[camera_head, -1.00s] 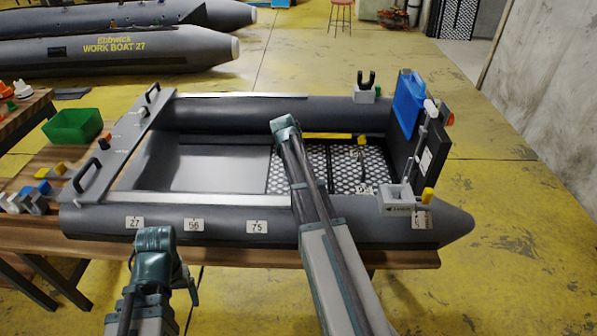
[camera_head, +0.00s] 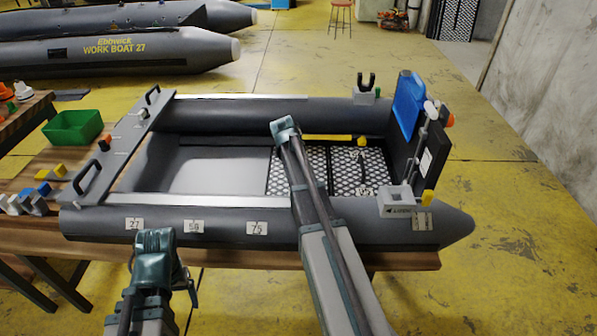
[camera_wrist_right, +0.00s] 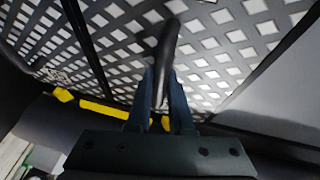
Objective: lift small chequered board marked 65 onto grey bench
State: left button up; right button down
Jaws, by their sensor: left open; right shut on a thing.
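Chequered floor boards lie in the grey inflatable boat, split by dark seams. My right gripper (camera_wrist_right: 163,108) is shut on the black handle (camera_wrist_right: 167,50) of one chequered board (camera_wrist_right: 215,55). In the head view that board (camera_head: 279,176) is partly hidden by my right arm, and the gripper itself is hidden. Another chequered board (camera_head: 345,172) to its right bears a small tag (camera_head: 364,191) too small to read surely. The grey bench (camera_head: 128,138) with two black handles crosses the boat's left end. My left gripper (camera_head: 192,292) is open and empty in front of the near tube.
The near tube (camera_head: 280,228) carries several number tags. A yellow bar (camera_head: 325,137) lies along the boards' far edge. A light grey box (camera_head: 397,199) and a blue container (camera_head: 408,100) are at the right end. A green bin (camera_head: 72,127) stands on the wooden table at left.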

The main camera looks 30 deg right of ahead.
jog(key=shift+r, duration=0.1)
notch_tip(320, 180, up, 10)
jog(key=p, duration=1)
notch_tip(320, 180, up, 16)
jog(key=p, duration=1.6)
dwell(0.7)
